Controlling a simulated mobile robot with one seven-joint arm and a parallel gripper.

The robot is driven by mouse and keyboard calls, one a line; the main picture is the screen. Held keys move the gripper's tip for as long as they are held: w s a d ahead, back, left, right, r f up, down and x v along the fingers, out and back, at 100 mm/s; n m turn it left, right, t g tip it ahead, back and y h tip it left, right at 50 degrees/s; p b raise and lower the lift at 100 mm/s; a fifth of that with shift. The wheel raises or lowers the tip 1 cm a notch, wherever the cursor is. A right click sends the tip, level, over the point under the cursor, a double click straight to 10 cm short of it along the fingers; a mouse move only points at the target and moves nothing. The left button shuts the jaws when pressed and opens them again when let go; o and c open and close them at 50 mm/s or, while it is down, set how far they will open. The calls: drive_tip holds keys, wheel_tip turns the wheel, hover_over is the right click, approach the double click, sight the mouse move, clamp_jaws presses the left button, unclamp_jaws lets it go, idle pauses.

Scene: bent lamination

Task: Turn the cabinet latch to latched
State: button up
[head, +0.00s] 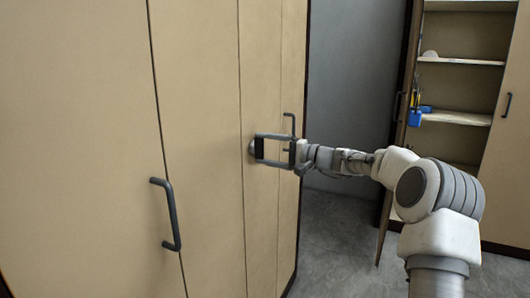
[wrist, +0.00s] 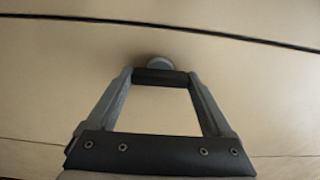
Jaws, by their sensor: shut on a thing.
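The cabinet latch shows as a round grey piece (head: 251,148) on the tan cabinet door in the head view. It also shows at the top middle of the wrist view (wrist: 159,62), just beyond my fingertips. My gripper (head: 260,149) reaches in from the right, and its dark fingertip pads (wrist: 160,77) meet in front of the door. It is shut on the latch. The pads hide the gripped part, so I cannot tell which way the latch is turned.
The tan cabinet (head: 200,60) fills the left, with a dark bar handle (head: 167,213) on a nearer door and another handle (head: 290,122) just behind my gripper. An open cabinet with shelves (head: 462,61) stands at the right. Grey floor (head: 335,225) lies clear between them.

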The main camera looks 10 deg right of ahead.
drive_tip(key=o, duration=1.1)
drive_tip(key=shift+o, duration=0.2)
drive_tip(key=shift+d, duration=0.1)
drive_tip(key=p+v, duration=0.3)
drive_tip(key=v, duration=1.4)
drive_tip(key=shift+s, duration=0.15)
